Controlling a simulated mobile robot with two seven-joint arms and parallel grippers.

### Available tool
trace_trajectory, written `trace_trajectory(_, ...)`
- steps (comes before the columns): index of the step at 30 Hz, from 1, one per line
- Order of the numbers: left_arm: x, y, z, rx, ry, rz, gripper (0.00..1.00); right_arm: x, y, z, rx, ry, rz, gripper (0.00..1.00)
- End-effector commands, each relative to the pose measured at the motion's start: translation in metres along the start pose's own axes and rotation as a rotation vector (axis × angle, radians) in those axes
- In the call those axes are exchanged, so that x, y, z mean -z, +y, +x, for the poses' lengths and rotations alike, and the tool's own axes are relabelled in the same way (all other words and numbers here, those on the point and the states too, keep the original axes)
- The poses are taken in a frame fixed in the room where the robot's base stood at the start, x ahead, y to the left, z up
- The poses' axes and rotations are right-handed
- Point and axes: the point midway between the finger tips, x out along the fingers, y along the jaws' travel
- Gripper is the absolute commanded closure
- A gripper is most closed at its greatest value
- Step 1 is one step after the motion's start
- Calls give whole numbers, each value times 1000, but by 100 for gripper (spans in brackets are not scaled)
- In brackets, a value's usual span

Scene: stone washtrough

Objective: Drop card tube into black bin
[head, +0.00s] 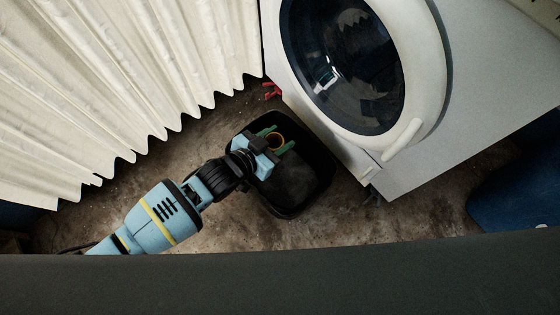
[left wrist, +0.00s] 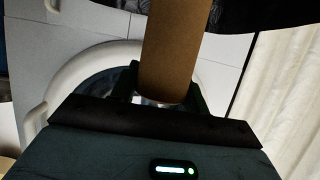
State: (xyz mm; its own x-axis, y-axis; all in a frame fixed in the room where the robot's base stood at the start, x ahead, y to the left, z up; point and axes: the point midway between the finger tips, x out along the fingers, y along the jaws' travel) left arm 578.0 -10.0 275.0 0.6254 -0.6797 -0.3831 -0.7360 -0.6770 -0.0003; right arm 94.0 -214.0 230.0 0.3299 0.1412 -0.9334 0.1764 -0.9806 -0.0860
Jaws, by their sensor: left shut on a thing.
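The card tube (left wrist: 173,50) is a plain brown cylinder, held between my left gripper's fingers in the left wrist view. In the head view only its ring-shaped end (head: 277,141) shows, between the green fingers. My left gripper (head: 279,141) is shut on the tube. It is over the upper part of the black bin (head: 323,165) as seen from the head. The bin stands on the floor with its mouth up, and the gripper and wrist hide part of its opening. I cannot tell how high the tube is above the rim. My right gripper is not in view.
A white front-loading washing machine (head: 455,120) stands close to the bin on the right. A pleated pale curtain (head: 110,80) hangs at the left. A small red object (head: 271,91) lies by the machine. A blue object (head: 520,195) is at the right. Brown floor is bare around the bin.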

Motion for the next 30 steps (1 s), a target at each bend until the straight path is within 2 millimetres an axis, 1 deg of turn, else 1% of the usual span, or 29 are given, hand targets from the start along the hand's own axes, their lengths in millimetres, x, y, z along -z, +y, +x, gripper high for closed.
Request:
trace_trajectory(6,0,0,0,0,1,0,76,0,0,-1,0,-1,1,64)
trace_trajectory(7,0,0,0,0,1,0,54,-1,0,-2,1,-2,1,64)
trace_trajectory(12,0,0,0,0,1,0,31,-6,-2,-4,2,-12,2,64)
trace_trajectory(13,0,0,0,0,1,0,30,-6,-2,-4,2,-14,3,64)
trace_trajectory(20,0,0,0,0,0,0,30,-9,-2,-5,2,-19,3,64)
trace_trajectory(23,0,0,-4,0,0,-1,30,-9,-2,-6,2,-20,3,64)
trace_trajectory(26,0,0,-16,0,-2,-1,30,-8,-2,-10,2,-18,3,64)
trace_trajectory(30,1,0,-40,0,-1,1,30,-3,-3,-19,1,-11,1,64)
